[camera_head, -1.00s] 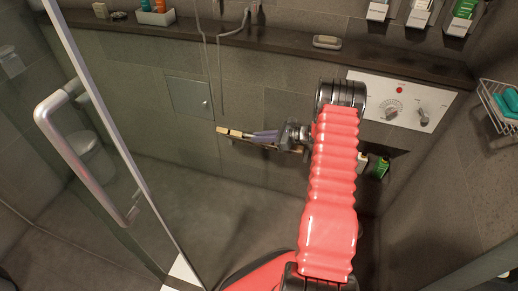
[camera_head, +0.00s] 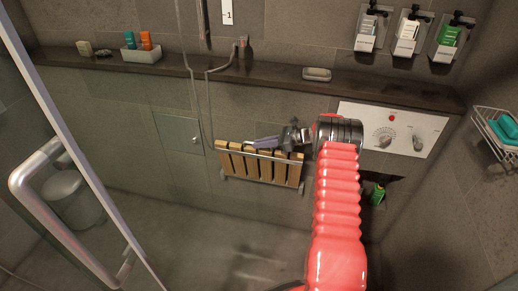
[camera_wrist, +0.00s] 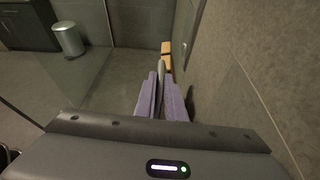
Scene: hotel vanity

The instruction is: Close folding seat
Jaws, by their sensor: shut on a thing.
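The folding seat (camera_head: 265,171), with light wooden slats on a metal frame, is mounted on the shower wall. Its slats face the camera and it looks folded up, nearly flat against the wall. My gripper (camera_head: 256,143) reaches in from the right at its upper edge, purple fingers pointing left. In the wrist view my gripper (camera_wrist: 161,78) is shut on a grey bar of the seat. A wooden end of the seat (camera_wrist: 166,48) shows beyond the fingertips. The seat's upper right part is partly hidden by the gripper.
A dark ledge (camera_head: 275,77) runs above the seat, with a soap dish (camera_head: 317,74). A shower hose (camera_head: 182,45) hangs to the left. The control panel (camera_head: 388,131) is at right, above a niche with a green bottle (camera_head: 377,194). A glass door handle (camera_head: 60,205) stands at left.

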